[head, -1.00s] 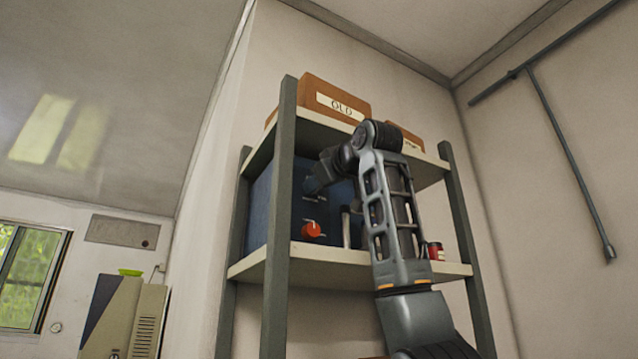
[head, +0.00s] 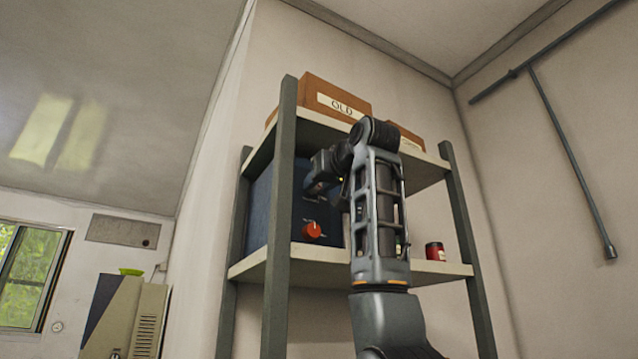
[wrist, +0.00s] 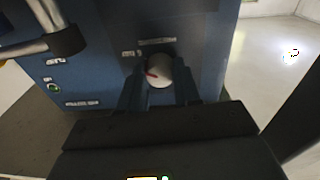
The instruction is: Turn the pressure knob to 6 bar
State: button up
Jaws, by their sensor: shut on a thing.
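The pressure knob (wrist: 159,69) is a pale round knob with a red pointer mark, on the front of the blue unit (wrist: 205,45) in the wrist view. The mark points to the left in that view. My gripper (wrist: 158,88) has one finger on each side of the knob and is shut on it. The lettering around the knob is too small to read, so I cannot tell the value. In the head view the blue unit (head: 258,210) stands on the shelf, and my gripper (head: 312,190) is at its front, hiding the knob.
An orange-red knob (head: 312,230) sits lower on the unit. A metal pipe with a dark end (wrist: 62,38) juts out close by in the wrist view. A red jar (head: 435,251) stands right on the shelf (head: 320,255). Orange boxes (head: 325,92) are above.

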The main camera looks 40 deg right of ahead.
jog(key=shift+f, duration=0.15)
jog(key=o, duration=1.1)
jog(key=shift+c, duration=0.2)
jog(key=b+v, duration=0.3)
jog(key=v, duration=0.4)
jog(key=shift+s, duration=0.4)
jog(key=shift+a, duration=0.1)
jog(key=shift+s, duration=0.1)
